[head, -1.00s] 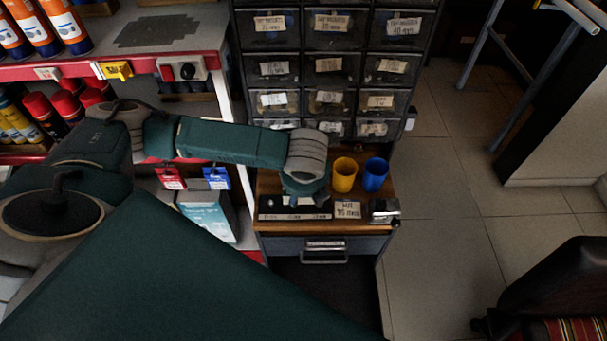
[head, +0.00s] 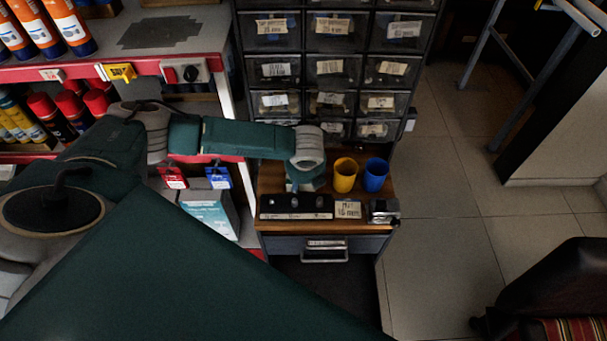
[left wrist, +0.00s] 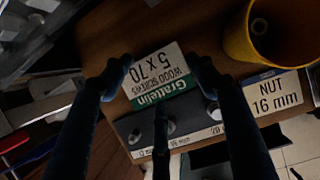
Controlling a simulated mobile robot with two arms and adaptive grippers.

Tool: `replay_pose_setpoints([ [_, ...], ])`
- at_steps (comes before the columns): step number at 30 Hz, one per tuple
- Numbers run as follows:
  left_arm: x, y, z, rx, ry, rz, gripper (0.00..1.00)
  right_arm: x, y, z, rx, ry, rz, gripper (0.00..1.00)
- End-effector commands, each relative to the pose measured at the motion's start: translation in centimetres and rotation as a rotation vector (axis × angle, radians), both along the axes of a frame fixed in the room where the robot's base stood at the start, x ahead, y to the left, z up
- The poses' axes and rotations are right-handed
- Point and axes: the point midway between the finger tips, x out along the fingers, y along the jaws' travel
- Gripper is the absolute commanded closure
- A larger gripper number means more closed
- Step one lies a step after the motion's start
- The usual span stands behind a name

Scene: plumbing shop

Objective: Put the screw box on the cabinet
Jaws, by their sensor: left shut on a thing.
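The screw box (left wrist: 158,75), with a white and green "wood screws 5 x 70" label, is between the fingers of my left gripper (left wrist: 157,66) in the left wrist view. My left gripper (head: 304,187) is shut on it, over the wooden top of the small cabinet (head: 283,246), behind a black strip with bolts (head: 296,207). In the head view the box is mostly hidden by the gripper. I cannot tell whether it touches the cabinet top. My right gripper is not in view.
A yellow cup (head: 345,175) and a blue cup (head: 375,175) stand right of the gripper. A nut label (head: 348,209) and a metal object (head: 384,211) lie in front. Dark drawers (head: 330,70) rise behind. A red-edged shelf (head: 150,67) is at left.

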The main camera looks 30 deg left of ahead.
Motion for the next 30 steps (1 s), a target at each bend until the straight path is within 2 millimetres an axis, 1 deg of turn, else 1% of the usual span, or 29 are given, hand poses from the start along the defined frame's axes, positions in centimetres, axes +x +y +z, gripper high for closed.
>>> replay_pose_setpoints([
  [9,0.2,0.0,-0.1,-0.001,-0.003,-0.001,0.85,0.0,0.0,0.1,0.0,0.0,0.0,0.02],
  [10,0.1,0.0,-0.2,-0.001,-0.001,-0.002,0.4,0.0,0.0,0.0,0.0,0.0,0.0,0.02],
  [11,0.1,0.0,-0.2,-0.001,-0.001,-0.002,0.34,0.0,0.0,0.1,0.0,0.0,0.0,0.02],
  [12,0.1,0.0,-0.2,-0.001,-0.001,-0.002,0.26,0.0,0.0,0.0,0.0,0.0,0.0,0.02],
  [13,0.1,0.0,-0.2,-0.001,-0.001,-0.002,0.23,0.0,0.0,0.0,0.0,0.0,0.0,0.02],
  [23,0.1,0.0,0.1,-0.001,-0.001,-0.002,0.23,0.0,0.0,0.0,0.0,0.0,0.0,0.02],
  [26,-0.2,-0.2,1.0,-0.002,-0.001,-0.001,0.23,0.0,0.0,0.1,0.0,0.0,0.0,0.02],
  [30,-1.0,-0.8,3.4,-0.002,-0.002,-0.003,0.23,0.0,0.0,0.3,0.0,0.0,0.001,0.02],
])
